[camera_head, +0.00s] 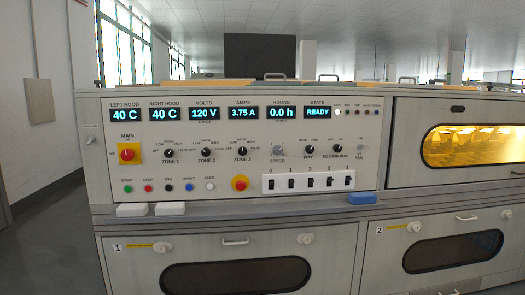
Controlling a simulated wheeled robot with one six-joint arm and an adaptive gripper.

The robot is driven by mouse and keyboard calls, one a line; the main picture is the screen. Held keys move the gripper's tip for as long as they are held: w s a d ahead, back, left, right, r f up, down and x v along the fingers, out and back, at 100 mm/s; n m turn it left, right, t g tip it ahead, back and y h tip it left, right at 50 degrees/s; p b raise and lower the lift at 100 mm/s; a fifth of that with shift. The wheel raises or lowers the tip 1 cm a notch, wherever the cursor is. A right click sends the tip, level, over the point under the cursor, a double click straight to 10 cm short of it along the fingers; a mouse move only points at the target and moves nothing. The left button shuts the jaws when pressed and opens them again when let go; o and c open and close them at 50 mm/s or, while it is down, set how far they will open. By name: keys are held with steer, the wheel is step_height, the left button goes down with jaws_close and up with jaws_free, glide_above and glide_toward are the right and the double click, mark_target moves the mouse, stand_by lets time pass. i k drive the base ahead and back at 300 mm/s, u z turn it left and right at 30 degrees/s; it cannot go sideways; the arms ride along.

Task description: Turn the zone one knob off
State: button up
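The zone one knob (169,153) is a small black rotary knob on the light grey control panel (250,185), at the left of a row of three. Small position labels ring it, with OFF at its left. Its pointer is too small to read for certain. The zone 2 knob (204,153) and zone 3 knob (240,152) sit to its right. The red main switch (126,153) on a yellow plate is to its left. My gripper is not in view, and nothing covers the knob.
Lit displays (204,113) run above the knobs. Coloured buttons (148,188), a red stop button (240,183) and a switch strip (309,183) sit below. Two white blocks (131,210) (171,208) and a blue block (362,198) lie on the ledge. A glowing window (470,147) is at right.

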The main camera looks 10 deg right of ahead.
mark_target(168, 153)
steer(key=k, duration=0.65)
steer(key=z, duration=0.55)
steer(key=i, duration=1.35)
steer(key=u, duration=0.25)
